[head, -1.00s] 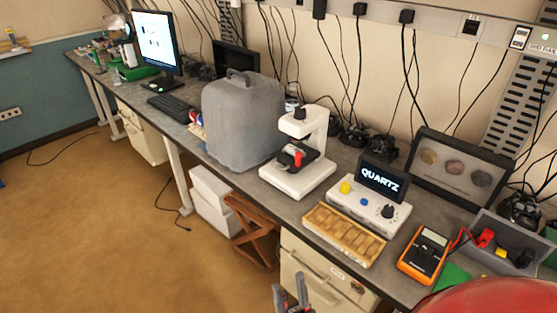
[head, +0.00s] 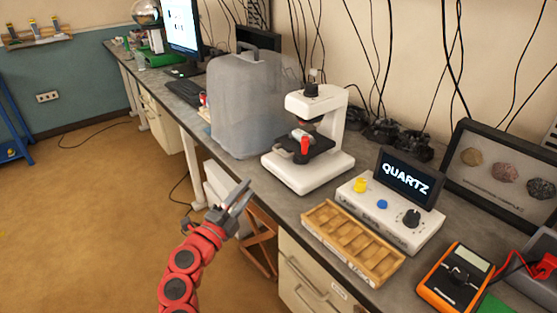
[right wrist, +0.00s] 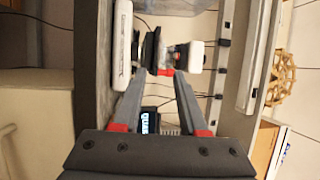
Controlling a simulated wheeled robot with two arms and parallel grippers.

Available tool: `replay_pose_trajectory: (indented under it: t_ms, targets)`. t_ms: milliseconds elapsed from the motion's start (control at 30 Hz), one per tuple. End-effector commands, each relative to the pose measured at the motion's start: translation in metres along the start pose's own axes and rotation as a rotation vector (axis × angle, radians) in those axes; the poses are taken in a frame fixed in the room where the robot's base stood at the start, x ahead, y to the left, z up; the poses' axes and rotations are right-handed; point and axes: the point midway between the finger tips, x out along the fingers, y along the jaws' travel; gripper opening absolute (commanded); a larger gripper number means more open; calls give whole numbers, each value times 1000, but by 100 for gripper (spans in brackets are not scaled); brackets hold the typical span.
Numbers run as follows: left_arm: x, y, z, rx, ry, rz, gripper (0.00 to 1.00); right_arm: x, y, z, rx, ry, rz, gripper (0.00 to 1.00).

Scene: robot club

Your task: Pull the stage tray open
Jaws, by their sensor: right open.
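A white microscope (head: 309,140) stands on the bench. Its dark stage tray (head: 318,148) has a red handle (head: 304,146) at the front, with a grey cylindrical piece above it. My right gripper (head: 243,196) is open and empty, in front of the bench edge, left of and below the microscope, apart from it. In the right wrist view, the open fingers (right wrist: 160,82) point towards the microscope (right wrist: 121,48), and the red handle (right wrist: 165,72) shows just beyond them, between their tips. My left gripper is not in view.
A large covered object (head: 246,105) stands left of the microscope. A control box (head: 390,215) with a QUARTZ screen, a wooden sample tray (head: 352,241) and an orange multimeter (head: 455,279) lie to the right. The floor in front is open.

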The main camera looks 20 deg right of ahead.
Motion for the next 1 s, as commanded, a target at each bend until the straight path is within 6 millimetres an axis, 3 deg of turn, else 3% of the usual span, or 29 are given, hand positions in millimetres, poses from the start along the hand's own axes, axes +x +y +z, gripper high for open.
replay_pose_trajectory:
  t_ms: [600, 800, 1000]
  targets:
    - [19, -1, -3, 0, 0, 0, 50, 137, -3, -5, -6, 11, -6, 42]
    - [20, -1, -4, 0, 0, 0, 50, 160, -1, -5, -5, 9, -3, 42]
    - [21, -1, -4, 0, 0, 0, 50, 166, 0, -5, -5, 9, -2, 42]
